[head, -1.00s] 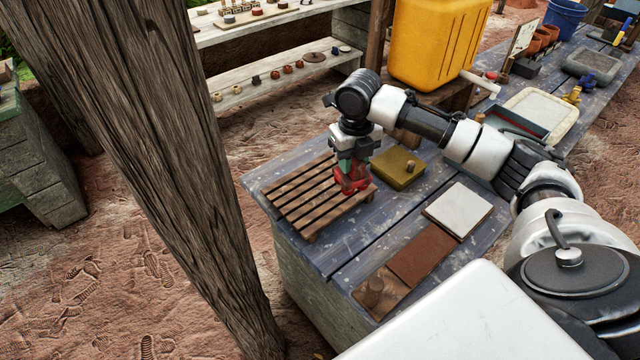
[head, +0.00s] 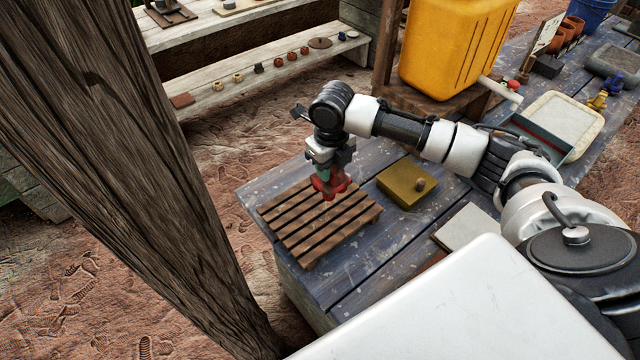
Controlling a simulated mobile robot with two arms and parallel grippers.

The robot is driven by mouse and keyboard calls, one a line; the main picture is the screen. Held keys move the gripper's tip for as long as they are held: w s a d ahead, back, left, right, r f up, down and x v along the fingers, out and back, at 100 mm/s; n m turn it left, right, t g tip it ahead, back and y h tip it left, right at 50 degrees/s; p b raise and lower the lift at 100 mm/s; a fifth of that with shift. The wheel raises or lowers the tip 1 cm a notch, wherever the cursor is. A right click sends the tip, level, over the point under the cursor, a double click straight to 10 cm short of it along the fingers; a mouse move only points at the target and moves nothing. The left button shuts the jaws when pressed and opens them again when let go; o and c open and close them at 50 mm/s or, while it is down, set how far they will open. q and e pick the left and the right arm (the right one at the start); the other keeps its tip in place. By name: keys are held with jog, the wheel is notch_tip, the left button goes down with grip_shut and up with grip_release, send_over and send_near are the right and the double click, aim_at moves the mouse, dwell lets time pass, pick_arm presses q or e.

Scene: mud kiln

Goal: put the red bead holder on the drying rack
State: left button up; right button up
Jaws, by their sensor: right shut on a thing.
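The drying rack (head: 315,226) is a brown slatted wooden rack lying on the blue-grey table near its far left corner. My right gripper (head: 327,176) points down over the back part of the rack. It is shut on the red bead holder (head: 329,187), which is partly hidden by the fingers. The red holder looks to be over the rack's slats; I cannot tell whether it touches them. My left gripper is not in view.
A pale tile (head: 467,226) lies nearer. A thick wooden post (head: 120,160) rises at left. A yellow container (head: 455,45) and a cream tray (head: 562,122) stand farther back.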

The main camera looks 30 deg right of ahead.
aim_at(320, 182)
jog(key=a+f, duration=0.1)
jog(key=a, duration=0.1)
jog(key=shift+s+a+f, duration=0.1)
jog(key=shift+a+f, duration=0.25)
jog(key=shift+a, duration=0.05)
notch_tip(320, 182, down, 3)
jog(key=shift+f+p, duration=0.15)
jog(key=shift+p, duration=0.5)
jog(key=shift+d+f, duration=0.1)
jog(key=shift+f, duration=0.2)
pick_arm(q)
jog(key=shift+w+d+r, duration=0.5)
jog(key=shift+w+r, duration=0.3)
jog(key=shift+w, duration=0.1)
pick_arm(e)
jog(key=shift+f, duration=0.15)
jog(key=o, duration=0.8)
jog(key=shift+o, duration=0.2)
